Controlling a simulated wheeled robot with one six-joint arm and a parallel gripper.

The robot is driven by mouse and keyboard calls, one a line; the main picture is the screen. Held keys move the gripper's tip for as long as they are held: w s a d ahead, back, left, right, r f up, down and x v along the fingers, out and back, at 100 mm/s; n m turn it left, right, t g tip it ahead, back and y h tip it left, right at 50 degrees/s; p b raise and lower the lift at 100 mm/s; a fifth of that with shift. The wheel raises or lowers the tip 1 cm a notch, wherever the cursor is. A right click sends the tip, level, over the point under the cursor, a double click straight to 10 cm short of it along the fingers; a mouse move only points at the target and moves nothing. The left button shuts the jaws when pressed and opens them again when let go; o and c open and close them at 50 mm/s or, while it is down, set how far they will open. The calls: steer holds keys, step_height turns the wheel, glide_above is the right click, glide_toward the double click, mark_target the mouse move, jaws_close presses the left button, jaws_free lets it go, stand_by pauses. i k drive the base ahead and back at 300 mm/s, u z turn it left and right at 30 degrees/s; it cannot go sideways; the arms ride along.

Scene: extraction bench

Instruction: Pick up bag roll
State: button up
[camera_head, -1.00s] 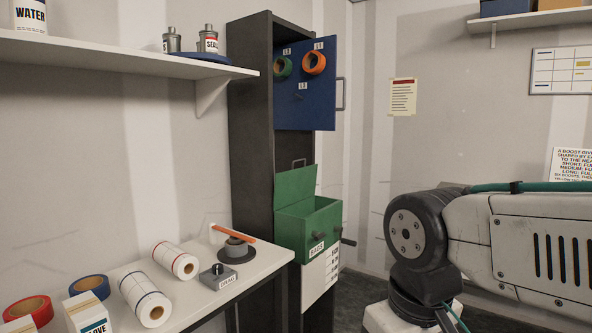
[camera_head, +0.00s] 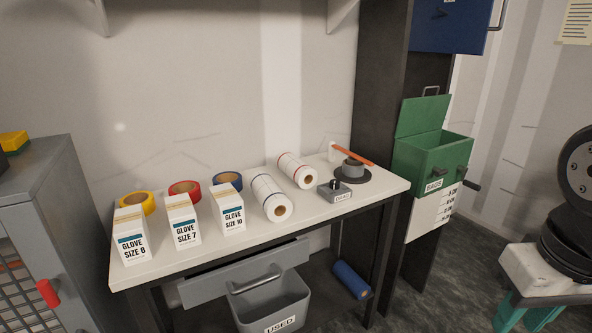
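Two white rolls lie on their sides on the bench (camera_head: 300,213), at its middle right. One roll (camera_head: 271,198) has blue stripes, and the other roll (camera_head: 296,170) behind it to the right has red stripes. A blue roll (camera_head: 351,279) lies under the bench at the right. No roll has a readable label, so I cannot tell which is the bag roll. A green box (camera_head: 428,158) labelled BAGS stands with its lid raised on the dark tall unit, right of the bench. My gripper is out of view; only part of my arm shows at the right edge.
Glove boxes (camera_head: 183,219) and tape rolls (camera_head: 186,187) fill the bench's left half. A grey bin (camera_head: 270,305) labelled USED is below. Floor shows at right.

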mark_target(303, 175)
steer(key=z, duration=0.3)
steer(key=k, duration=0.3)
steer(key=u, duration=1.55)
steer(key=i, duration=1.3)
steer(key=z, duration=0.65)
steer(key=i, duration=0.4)
steer(key=z, duration=0.3)
